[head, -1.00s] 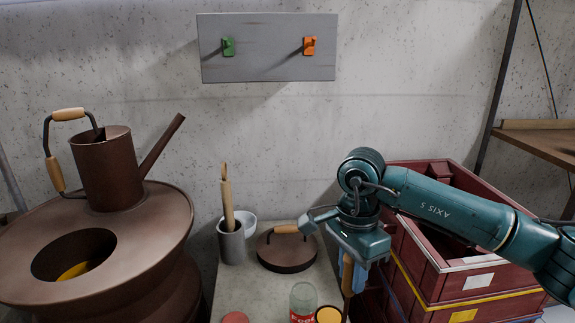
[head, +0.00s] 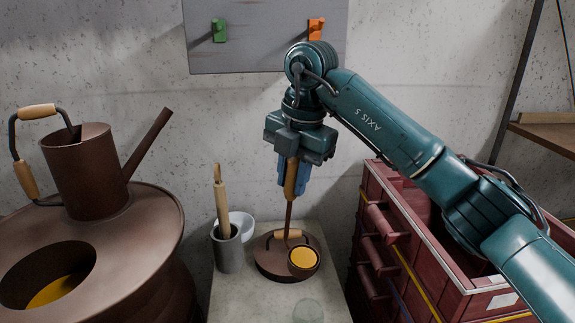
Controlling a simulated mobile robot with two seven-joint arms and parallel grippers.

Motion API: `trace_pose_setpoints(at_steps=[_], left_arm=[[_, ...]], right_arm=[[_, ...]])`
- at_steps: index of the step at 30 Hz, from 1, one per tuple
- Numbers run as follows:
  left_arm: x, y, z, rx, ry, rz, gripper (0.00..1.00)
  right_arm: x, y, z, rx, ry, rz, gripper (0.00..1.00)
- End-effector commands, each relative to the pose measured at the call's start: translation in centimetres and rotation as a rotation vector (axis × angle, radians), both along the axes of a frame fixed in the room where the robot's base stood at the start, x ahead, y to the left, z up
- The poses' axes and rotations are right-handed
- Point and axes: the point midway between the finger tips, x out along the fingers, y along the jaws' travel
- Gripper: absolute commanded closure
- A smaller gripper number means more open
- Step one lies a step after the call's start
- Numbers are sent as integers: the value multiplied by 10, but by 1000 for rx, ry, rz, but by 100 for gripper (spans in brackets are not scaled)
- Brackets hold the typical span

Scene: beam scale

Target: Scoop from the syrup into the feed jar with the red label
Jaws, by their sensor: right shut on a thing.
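My right gripper (head: 292,183) is shut on the wooden handle of a ladle (head: 291,207), which hangs down. Its round cup (head: 303,259) holds yellow-orange syrup and looks level. In the picture the cup is just above the clear glass jar (head: 308,311) at the bottom edge; how far apart they are in depth I cannot tell. The jar's label is not in view now. More yellow syrup (head: 62,290) shows through the round opening of the brown drum (head: 150,245) at the left. My left gripper is not in view.
A brown lid with a wooden handle (head: 268,266) lies on the pale bench (head: 240,300) behind the cup. A grey holder (head: 228,252) and a white bowl (head: 243,226) stand beside it. A watering can (head: 85,172) stands on the drum. Red crates (head: 372,235) are at right.

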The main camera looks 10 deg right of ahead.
Motion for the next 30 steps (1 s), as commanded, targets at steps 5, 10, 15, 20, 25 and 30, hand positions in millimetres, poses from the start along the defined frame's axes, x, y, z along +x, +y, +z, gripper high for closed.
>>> trace_pose_setpoints(at_steps=[5,10,15,20,25,30], left_arm=[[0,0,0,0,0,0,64],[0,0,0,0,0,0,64],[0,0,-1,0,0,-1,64],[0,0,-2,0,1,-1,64],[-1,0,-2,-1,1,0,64],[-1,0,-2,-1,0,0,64]], right_arm=[[1,5,5,3,-3,-138,100],[-2,3,1,16,-17,-166,100],[-10,-4,-13,51,-55,-164,100],[-20,-11,-28,96,-103,-163,100],[-30,-19,-44,140,-154,-163,100],[-40,-26,-60,186,-203,-163,100]])
